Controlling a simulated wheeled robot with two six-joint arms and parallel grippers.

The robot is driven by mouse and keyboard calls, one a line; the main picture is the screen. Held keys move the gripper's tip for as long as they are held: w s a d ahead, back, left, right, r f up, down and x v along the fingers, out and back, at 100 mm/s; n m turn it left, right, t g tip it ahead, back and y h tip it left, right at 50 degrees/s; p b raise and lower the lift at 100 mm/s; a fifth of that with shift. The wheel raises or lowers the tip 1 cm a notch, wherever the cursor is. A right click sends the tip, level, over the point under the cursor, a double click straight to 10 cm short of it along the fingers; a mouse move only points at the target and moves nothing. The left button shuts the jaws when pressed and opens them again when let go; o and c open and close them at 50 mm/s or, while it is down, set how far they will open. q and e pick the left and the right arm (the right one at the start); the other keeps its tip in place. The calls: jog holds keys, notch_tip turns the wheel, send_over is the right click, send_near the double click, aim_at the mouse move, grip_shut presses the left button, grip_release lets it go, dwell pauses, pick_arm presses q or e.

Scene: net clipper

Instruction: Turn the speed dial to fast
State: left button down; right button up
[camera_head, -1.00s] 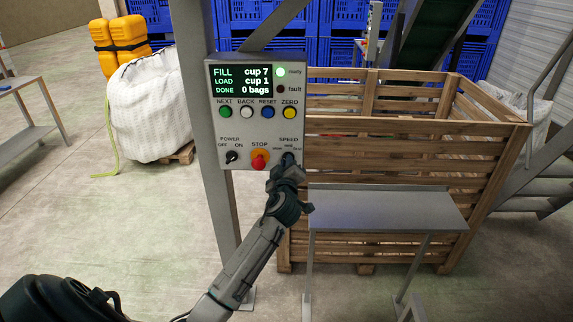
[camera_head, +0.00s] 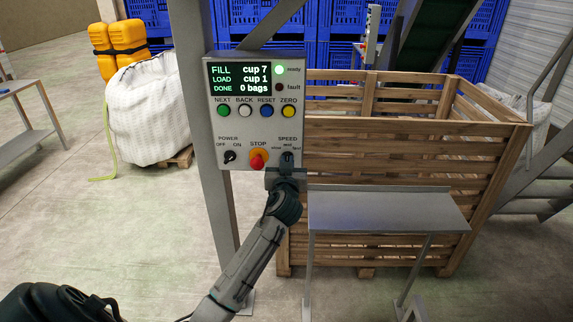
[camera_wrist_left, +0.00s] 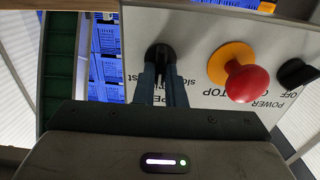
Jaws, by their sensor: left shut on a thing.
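The grey control panel (camera_head: 240,136) stands on a post and carries a lit screen. Its black speed dial (camera_head: 287,157) is at the lower right, under the label SPEED with slow, mid and fast marks. My left gripper (camera_head: 286,167) is at the dial, its fingers shut on it. In the left wrist view the panel appears upside down, and the dial (camera_wrist_left: 160,56) sits between the fingertips of the left gripper (camera_wrist_left: 161,75). The fingers partly cover the dial, so its exact pointing is hard to read. My right gripper is not in view.
The red STOP button (camera_head: 258,161) on its yellow base is just left of the dial, with the black power switch (camera_head: 230,156) beyond it. A small metal table (camera_head: 388,210) and a wooden crate (camera_head: 410,160) stand to the right.

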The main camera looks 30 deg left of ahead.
pick_arm(q)
jog(key=m+p, duration=0.2)
jog(key=m, duration=0.6)
jog(key=shift+w+d+m, duration=0.1)
jog(key=shift+d+m, duration=0.05)
jog(key=shift+m, duration=0.15)
jog(key=shift+f, duration=0.1)
dwell(0.4)
jog(key=c, duration=1.5)
grip_release()
